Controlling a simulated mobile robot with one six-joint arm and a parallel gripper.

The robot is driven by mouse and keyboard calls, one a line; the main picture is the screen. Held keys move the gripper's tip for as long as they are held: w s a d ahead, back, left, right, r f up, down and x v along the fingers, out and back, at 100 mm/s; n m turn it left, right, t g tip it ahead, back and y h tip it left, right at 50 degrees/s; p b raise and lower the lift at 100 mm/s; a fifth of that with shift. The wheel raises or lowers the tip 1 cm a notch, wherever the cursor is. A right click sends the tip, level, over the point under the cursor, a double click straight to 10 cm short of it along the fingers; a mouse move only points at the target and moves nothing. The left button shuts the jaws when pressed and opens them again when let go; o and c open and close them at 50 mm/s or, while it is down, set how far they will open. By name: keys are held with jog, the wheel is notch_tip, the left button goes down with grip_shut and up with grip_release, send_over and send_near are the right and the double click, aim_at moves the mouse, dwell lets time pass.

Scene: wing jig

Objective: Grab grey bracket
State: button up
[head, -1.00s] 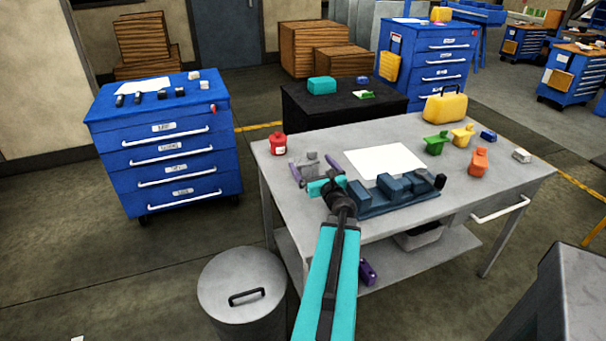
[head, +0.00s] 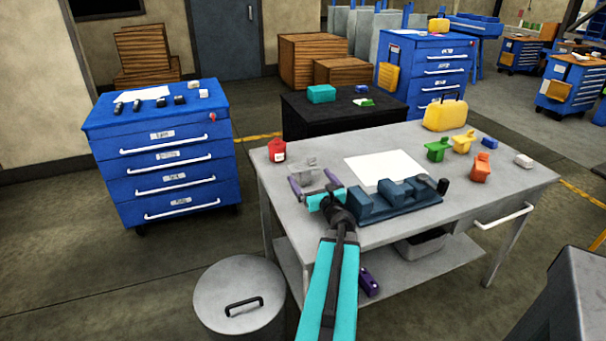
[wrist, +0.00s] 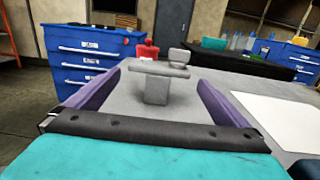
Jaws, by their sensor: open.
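The grey bracket (head: 303,168) stands on the left part of the grey table (head: 276,212), behind my gripper. In the wrist view the grey bracket (wrist: 157,86) shows a flat top plate on a narrower block, with a small raised part at its right. My gripper (head: 314,182) is open, with its purple fingers spread. In the wrist view my gripper (wrist: 155,92) has one finger on each side of the bracket, with a gap to both. The fingers do not touch it. My gripper hides part of the bracket in the head view.
A red container (head: 277,151) stands close behind the bracket. A dark blue fixture (head: 395,205) lies right of my gripper, and a white sheet (head: 378,168) lies behind that. Green (head: 437,149), yellow (head: 463,142) and orange (head: 480,168) parts stand on the table's right.

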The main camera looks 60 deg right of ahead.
aim_at(306, 171)
jog(key=shift+x, duration=0.95)
jog(key=shift+p+x, duration=0.7)
jog(key=shift+x, duration=1.9)
jog(key=shift+r, duration=0.15)
jog(key=c, duration=1.2)
jog(key=shift+r, duration=0.2)
jog(key=shift+r+p, duration=0.35)
jog(key=shift+r, duration=4.45)
